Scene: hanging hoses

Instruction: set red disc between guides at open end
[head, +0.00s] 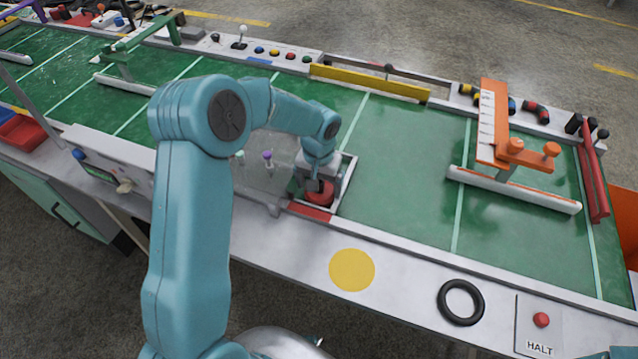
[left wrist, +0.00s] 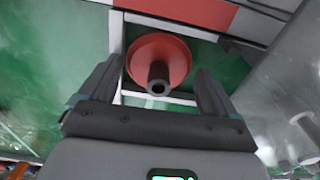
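The red disc (head: 322,197) lies on the green belt near its front edge, partly hidden by my left gripper (head: 314,183). In the left wrist view the disc (left wrist: 176,50) has a dark upright knob at its centre. The white guides (head: 347,183) run beside it; one also shows in the left wrist view (left wrist: 117,35) left of the disc. My left gripper's fingers (left wrist: 158,72) are spread on both sides of the knob, with visible gaps. Whether the disc touches the guides cannot be told. My right gripper is not in view.
A red patch (head: 311,211) lies on the front edge by the disc. A clear panel with a purple knob (head: 267,155) stands to the left. An orange gate (head: 494,125) stands at the right. A black ring (head: 460,302) and HALT button (head: 541,319) sit on the front ledge.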

